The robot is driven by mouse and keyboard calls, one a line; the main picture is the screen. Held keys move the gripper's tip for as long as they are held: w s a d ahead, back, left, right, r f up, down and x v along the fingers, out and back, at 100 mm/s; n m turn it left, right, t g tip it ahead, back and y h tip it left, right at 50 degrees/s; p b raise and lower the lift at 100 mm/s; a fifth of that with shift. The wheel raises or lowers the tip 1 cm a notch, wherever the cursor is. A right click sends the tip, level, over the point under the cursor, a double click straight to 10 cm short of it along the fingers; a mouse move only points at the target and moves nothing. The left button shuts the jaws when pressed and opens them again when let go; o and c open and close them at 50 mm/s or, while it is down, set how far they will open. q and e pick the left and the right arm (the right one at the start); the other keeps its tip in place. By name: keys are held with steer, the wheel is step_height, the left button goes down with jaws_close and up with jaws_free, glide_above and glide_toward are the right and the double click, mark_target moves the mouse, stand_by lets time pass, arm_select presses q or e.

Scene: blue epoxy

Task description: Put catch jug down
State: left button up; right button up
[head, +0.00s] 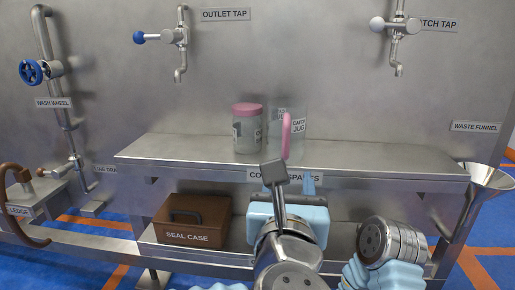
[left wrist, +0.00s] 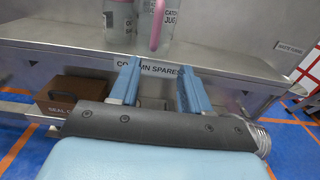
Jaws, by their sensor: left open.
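The catch jug (head: 299,127) is clear with a pink handle facing me. It stands upright on the steel shelf (head: 180,148), right of a pink-lidded jar. In the left wrist view the jug (left wrist: 170,20) shows at the top, cut off by the frame edge. My left gripper (head: 291,180) is open and empty, in front of the shelf's front edge and below the jug, apart from it. Its two blue fingers (left wrist: 160,82) stand apart in the left wrist view. My right gripper is not visible.
The pink-lidded jar (head: 247,128) stands close left of the jug. A brown seal case (head: 192,221) sits on the lower shelf. The outlet tap (head: 180,45) and catch tap (head: 397,35) are on the wall above. A waste funnel (head: 487,180) is at right. The shelf's left and right ends are clear.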

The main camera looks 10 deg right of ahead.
mark_target(286, 153)
arm_select(q)
steer(key=x, duration=0.7)
steer(key=shift+w+a+f+p, duration=0.1)
steer(key=shift+w+a+p, duration=0.1)
steer(key=shift+w+p, duration=0.15)
steer(key=p+x, duration=0.1)
steer(key=x, duration=0.5)
steer(key=shift+w+a+f, duration=0.1)
steer(key=shift+a+f, duration=0.05)
steer(key=shift+f, duration=0.05)
jaws_close()
